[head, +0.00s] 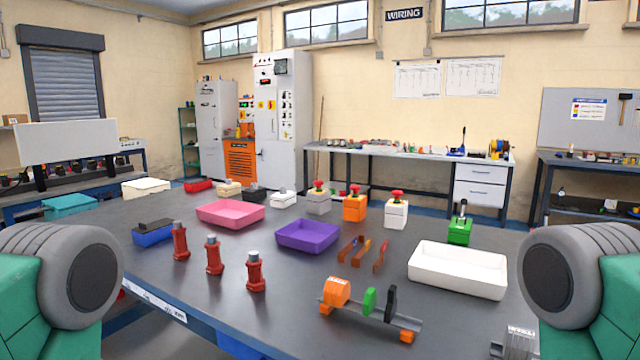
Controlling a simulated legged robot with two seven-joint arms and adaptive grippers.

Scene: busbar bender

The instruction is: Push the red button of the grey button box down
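The grey button box (319,205) stands upright towards the back of the dark table, left of two similar boxes. Its red button (318,185) is a mushroom-shaped cap on top, and it looks raised. The orange button box (355,209) stands just to its right, and the white button box (396,215) is further right. Both of these also carry red buttons. Only rounded grey and green parts of my arms show at the left and right edges. Neither gripper is in view, and nothing of mine touches the grey box.
A purple tray (307,236) lies in front of the grey box, with a pink tray (230,214) to its left. Several red posts (213,256), a rail with coloured blocks (372,312) and a white tray (458,270) stand nearer. Bare table shows at front left.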

